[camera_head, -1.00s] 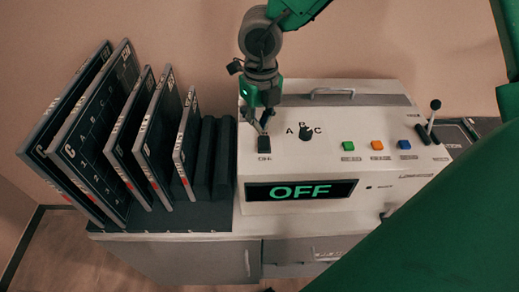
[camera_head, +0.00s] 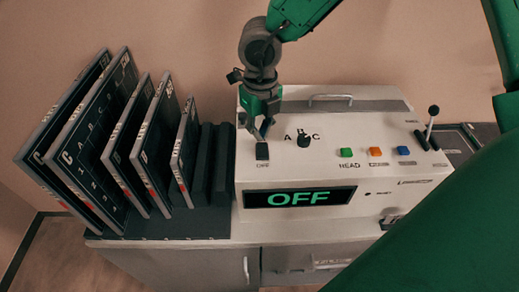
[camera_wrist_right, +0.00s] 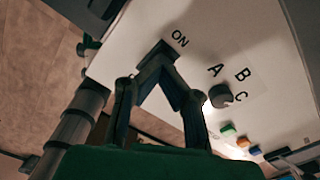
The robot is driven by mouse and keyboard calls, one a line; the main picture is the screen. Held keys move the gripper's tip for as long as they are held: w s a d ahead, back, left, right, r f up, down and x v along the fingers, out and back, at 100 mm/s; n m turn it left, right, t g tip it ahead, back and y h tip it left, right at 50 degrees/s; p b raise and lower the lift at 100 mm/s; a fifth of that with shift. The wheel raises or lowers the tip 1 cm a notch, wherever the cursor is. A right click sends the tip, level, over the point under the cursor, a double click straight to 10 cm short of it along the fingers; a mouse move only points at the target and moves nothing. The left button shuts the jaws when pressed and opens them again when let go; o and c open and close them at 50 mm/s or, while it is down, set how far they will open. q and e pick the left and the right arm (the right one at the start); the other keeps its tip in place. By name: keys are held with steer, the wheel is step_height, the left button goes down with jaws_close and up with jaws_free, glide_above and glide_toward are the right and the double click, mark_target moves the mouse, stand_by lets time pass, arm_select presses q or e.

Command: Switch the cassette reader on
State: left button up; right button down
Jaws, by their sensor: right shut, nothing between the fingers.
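The cassette reader (camera_head: 400,178) is a white box with a lit display (camera_head: 300,194) that reads OFF in green. Its black switch (camera_head: 262,152) is at the left of the top panel, with an OFF label at its near side. My right gripper (camera_head: 262,139) points down just above the switch, its fingertips shut and empty. In the right wrist view the fingertips (camera_wrist_right: 165,66) overlap the dark switch (camera_wrist_right: 155,58), beside an ON label. I cannot tell whether they touch it. My left gripper is not in view.
A black knob (camera_head: 303,140) marked A, B, C stands right of the switch, then green, orange and blue buttons (camera_head: 375,152) and a lever (camera_head: 432,120). Several dark cassettes (camera_head: 95,140) lean in a rack on the left. A handle (camera_head: 330,98) is behind.

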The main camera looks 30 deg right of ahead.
mark_target(262, 144)
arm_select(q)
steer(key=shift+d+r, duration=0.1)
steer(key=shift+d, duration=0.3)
arm_select(e)
steer(key=shift+d+f, duration=0.1)
steer(key=shift+d, duration=0.4)
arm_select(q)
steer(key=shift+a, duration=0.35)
arm_select(e)
steer(key=shift+a+f, duration=0.15)
steer(key=shift+a, duration=0.25)
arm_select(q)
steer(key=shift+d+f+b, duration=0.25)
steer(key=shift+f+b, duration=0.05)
arm_select(e)
steer(key=shift+d+f, duration=0.3)
steer(key=shift+f, duration=0.1)
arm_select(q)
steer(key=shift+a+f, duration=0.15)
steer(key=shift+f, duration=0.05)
arm_select(e)
steer(key=shift+a+f, duration=0.2)
steer(key=shift+f, duration=0.1)
